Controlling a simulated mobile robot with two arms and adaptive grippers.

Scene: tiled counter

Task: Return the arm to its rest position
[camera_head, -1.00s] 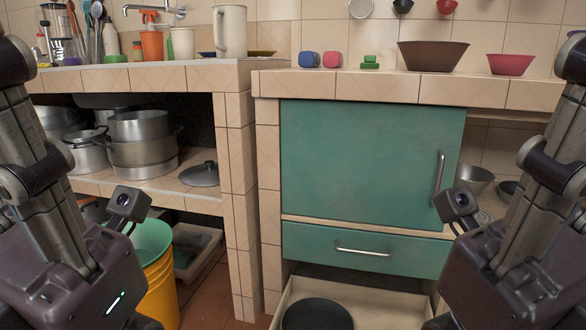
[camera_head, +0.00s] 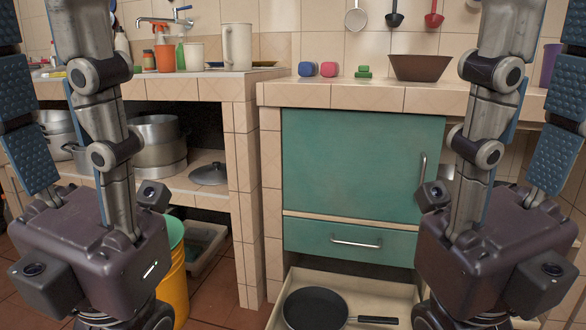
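My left gripper (camera_head: 48,90) stands upright at the left of the head view. Its two fingers point up and are spread apart, with blue ridged pads showing and nothing between them. My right gripper (camera_head: 532,95) stands upright at the right in a similar pose, its fingers also apart and empty. The fingertips run out at the top of the picture. Both grippers are in front of the counter, on either side of the green cabinet (camera_head: 355,165).
An open drawer (camera_head: 276,318) below the cabinet holds a black frying pan (camera_head: 316,309). A brown bowl (camera_head: 420,67), small blue, pink and green items, and a white pitcher (camera_head: 237,46) stand on the counter (camera_head: 365,97). A yellow bin (camera_head: 175,285) is beside my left gripper.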

